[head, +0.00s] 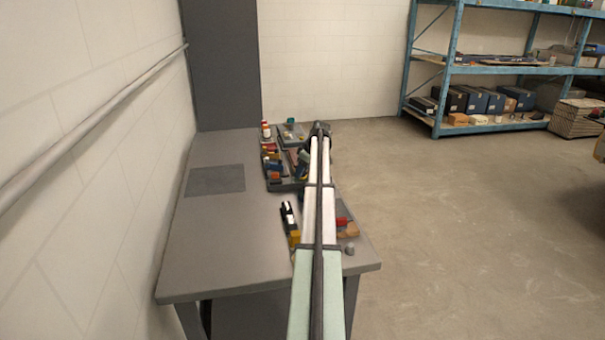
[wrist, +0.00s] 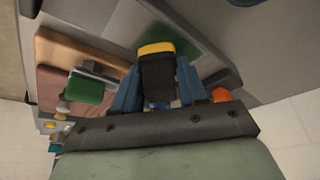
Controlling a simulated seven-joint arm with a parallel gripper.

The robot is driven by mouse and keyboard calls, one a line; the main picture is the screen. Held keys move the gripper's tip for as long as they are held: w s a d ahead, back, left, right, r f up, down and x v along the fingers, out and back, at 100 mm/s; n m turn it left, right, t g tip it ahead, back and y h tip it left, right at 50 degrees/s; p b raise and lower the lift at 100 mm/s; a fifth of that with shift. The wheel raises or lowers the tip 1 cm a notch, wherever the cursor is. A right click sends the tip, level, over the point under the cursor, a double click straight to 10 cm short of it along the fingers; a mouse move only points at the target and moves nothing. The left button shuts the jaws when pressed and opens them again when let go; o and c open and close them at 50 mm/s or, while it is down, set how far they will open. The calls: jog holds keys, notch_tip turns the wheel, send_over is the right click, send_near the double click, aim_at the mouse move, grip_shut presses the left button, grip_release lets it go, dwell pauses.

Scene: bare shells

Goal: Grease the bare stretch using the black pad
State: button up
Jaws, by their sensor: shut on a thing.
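In the wrist view my gripper (wrist: 158,92) has two blue fingers shut on a black pad (wrist: 158,78) with a yellow band along its far edge. The pad is in front of a grey board. On that board, left of the pad, lie a tan wooden piece (wrist: 75,58) and a reddish-brown flat piece (wrist: 60,88). I cannot tell which surface is the bare stretch, or whether the pad touches anything. In the head view my arm reaches over the right side of the table and hides most of the gripper and pad.
A green block (wrist: 85,89) in a grey holder is just left of the gripper; an orange round thing (wrist: 221,95) is just right. The grey table (head: 215,250) carries several small coloured parts along its right side. Its left side is clear around a dark square (head: 215,180).

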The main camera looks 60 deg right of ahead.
jog(key=shift+w+d, duration=0.35)
jog(key=shift+d, duration=0.05)
jog(key=shift+s+d, duration=0.3)
jog(key=shift+s, duration=0.5)
jog(key=shift+s+a, duration=1.3)
jog(key=shift+a, duration=0.2)
jog(key=shift+s+d, duration=0.5)
jog(key=shift+d, duration=0.25)
jog(key=w+d, duration=0.2)
jog(key=w, duration=0.1)
jog(key=shift+d, duration=0.35)
notch_tip(320, 180, up, 8)
jog(key=shift+a, duration=0.1)
